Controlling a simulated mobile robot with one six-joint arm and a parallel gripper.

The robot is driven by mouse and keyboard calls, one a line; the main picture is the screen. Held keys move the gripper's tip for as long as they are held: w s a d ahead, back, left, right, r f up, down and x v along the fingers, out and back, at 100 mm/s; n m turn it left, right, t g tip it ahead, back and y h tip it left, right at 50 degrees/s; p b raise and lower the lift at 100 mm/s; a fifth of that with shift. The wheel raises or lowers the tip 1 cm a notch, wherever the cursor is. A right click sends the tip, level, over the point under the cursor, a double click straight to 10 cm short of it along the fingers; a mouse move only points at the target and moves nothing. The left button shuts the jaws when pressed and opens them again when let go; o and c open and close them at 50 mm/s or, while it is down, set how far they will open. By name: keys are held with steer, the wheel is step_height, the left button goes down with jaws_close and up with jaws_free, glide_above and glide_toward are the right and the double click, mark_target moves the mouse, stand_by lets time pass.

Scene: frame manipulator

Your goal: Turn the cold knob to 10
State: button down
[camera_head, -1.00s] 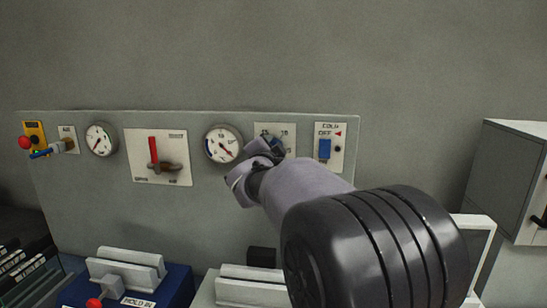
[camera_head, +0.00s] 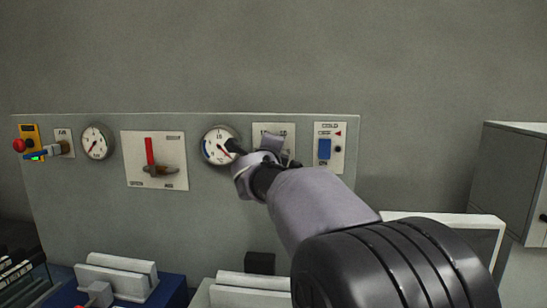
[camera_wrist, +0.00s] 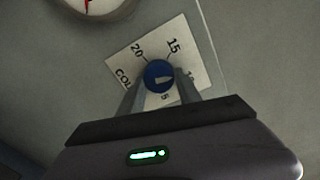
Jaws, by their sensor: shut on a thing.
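The cold knob (camera_wrist: 159,76) is round and blue with a white pointer mark. In the wrist view it sits on a white scale plate (camera_wrist: 125,60) that reads "COL", 20, 15, a partly hidden number and 5. My gripper (camera_wrist: 160,90) is shut on the knob, one finger on each side. In the head view my gripper (camera_head: 268,150) covers the knob and most of the plate (camera_head: 274,127).
On the grey panel (camera_head: 85,195) a round gauge (camera_head: 216,147) is just left of my gripper, and a blue switch (camera_head: 324,149) is to its right. A red lever (camera_head: 150,152) and another gauge (camera_head: 95,142) are farther left. White-topped boxes stand below.

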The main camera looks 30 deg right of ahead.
steer(key=shift+f+m+b, duration=0.1)
steer(key=shift+m+b, duration=0.95)
steer(key=shift+m, duration=0.95)
steer(key=c, duration=0.8)
jaws_free()
steer(key=shift+c, duration=0.2)
steer(key=shift+a, duration=0.1)
steer(key=p+v, duration=0.1)
steer(key=v, duration=1.6)
steer(key=shift+s, duration=0.25)
